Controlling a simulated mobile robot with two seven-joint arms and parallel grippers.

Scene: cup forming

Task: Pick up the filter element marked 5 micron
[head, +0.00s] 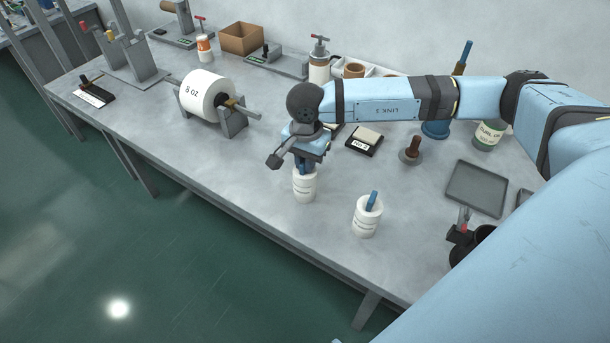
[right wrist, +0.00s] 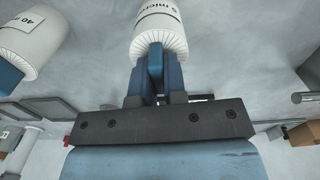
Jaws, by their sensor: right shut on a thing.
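The filter element marked 5 micron (head: 305,188) is a white pleated cylinder with a blue tab on its end. It is upright near the front edge of the table, and its label shows partly in the right wrist view (right wrist: 160,25). My right gripper (head: 303,167) points down from above it, with its blue fingers (right wrist: 156,75) shut on the tab. I cannot tell whether its base touches the table. A second white filter element (head: 366,218), also with a blue tab, stands to the right; its label starts with 40 in the right wrist view (right wrist: 30,35). My left gripper is not in view.
A large white roll (head: 206,93) on a grey stand is to the left. A grey tray (head: 476,189) and a dark round pot lie to the right. Behind are a small labelled block, a brown-handled tool (head: 412,149) and a cardboard box (head: 241,39). Table between is clear.

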